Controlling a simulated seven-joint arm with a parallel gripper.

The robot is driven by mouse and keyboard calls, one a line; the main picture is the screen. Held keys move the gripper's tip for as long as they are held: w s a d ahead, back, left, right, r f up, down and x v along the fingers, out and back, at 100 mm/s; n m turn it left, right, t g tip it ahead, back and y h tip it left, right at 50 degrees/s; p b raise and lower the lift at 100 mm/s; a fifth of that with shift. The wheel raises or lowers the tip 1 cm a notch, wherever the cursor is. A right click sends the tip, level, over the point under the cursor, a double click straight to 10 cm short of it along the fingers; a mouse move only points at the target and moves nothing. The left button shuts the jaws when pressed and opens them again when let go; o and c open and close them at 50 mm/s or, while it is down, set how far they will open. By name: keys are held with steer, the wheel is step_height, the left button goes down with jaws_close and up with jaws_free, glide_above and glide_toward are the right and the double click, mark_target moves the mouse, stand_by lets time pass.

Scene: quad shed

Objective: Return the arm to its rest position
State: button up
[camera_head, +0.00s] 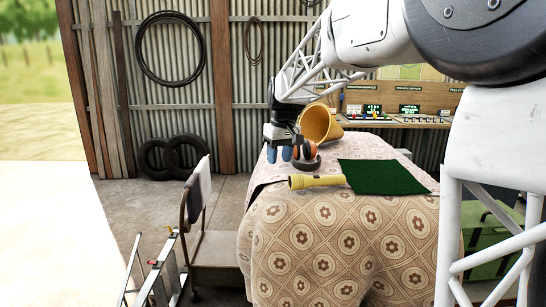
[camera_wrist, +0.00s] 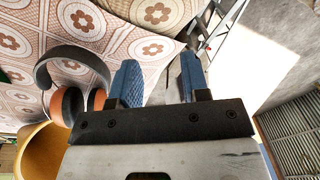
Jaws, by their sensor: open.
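My gripper (camera_head: 281,154) is over the far left part of the cloth-covered table (camera_head: 320,240), with its blue fingers pointing down. In the wrist view the two blue fingers (camera_wrist: 159,82) are apart with nothing between them. Orange and dark headphones (camera_head: 306,155) sit just right of the gripper in the head view; they also show left of the fingers in the wrist view (camera_wrist: 72,75). My white arm reaches in from the upper right of the head view. Whether the fingers touch the cloth cannot be told.
A yellow flashlight (camera_head: 316,182) and a dark green cloth (camera_head: 383,176) lie nearer on the table. A yellow bucket (camera_head: 318,124) lies tipped behind the headphones. A trolley (camera_head: 196,215) stands left of the table. A control panel (camera_head: 400,112) is behind it.

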steer(key=shift+m+t, duration=0.4)
steer(key=shift+m, duration=0.3)
steer(key=s+d, duration=0.1)
steer(key=s, duration=0.2)
steer(key=s+d+r, duration=0.1)
steer(key=s+d, duration=0.1)
steer(key=s, duration=0.1)
steer(key=s+d, duration=0.2)
steer(key=s, duration=0.1)
steer(key=shift+r, duration=0.2)
steer(key=s+d+f+m, duration=0.1)
steer(key=s+d+f, duration=0.3)
steer(key=s, duration=0.8)
steer(key=s+d+f+m+t+h, duration=0.1)
steer(key=s+d+f+m, duration=0.1)
steer(key=s, duration=1)
steer(key=s+d+f+m, duration=0.2)
steer(key=s+d+f, duration=0.3)
steer(key=s, duration=0.8)
steer(key=shift+d+f+t, duration=0.3)
steer(key=shift+f, duration=0.65)
